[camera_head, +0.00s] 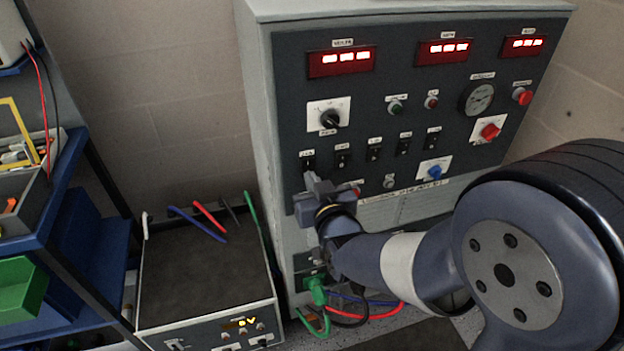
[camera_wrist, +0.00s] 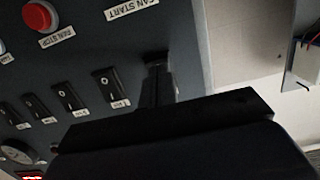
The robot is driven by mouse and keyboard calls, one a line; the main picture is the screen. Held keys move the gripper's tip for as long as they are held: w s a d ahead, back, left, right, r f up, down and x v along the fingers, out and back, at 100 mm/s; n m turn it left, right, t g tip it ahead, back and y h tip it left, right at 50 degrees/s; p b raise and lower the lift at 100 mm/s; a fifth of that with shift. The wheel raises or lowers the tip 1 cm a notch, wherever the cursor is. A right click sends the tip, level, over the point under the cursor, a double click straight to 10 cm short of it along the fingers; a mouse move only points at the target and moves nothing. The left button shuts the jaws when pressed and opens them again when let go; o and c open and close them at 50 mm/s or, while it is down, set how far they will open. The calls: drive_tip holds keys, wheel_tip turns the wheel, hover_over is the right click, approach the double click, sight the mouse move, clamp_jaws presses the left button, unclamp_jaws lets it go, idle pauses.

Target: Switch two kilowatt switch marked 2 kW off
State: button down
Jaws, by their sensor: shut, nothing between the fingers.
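A row of black rocker switches sits on the dark panel of the grey cabinet. The leftmost rocker switch (camera_head: 308,161) has my gripper (camera_head: 309,179) right at its lower side. The small labels are too blurred to read, so I cannot tell for sure which switch is marked 2 kW. In the wrist view, my gripper (camera_wrist: 155,65) is shut and empty, its tips close against the panel and covering the end of the row. The neighbouring rocker switch (camera_wrist: 111,88) is in clear view there. Whether the tips touch a switch cannot be told.
A red FAN STOP button (camera_wrist: 40,16) and the FAN START label (camera_wrist: 132,7) lie near the row. A rotary knob (camera_head: 330,119), red displays (camera_head: 341,61), and a blue knob (camera_head: 434,171) share the panel. A bench unit (camera_head: 205,270) stands left, with cables below.

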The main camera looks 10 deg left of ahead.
drive_tip(key=shift+w+a, duration=0.1)
drive_tip(key=shift+w, duration=0.1)
drive_tip(key=shift+f, duration=0.1)
drive_tip(key=shift+w+a+t+b, duration=0.15)
drive_tip(key=shift+t+b, duration=0.15)
drive_tip(key=shift+b, duration=0.65)
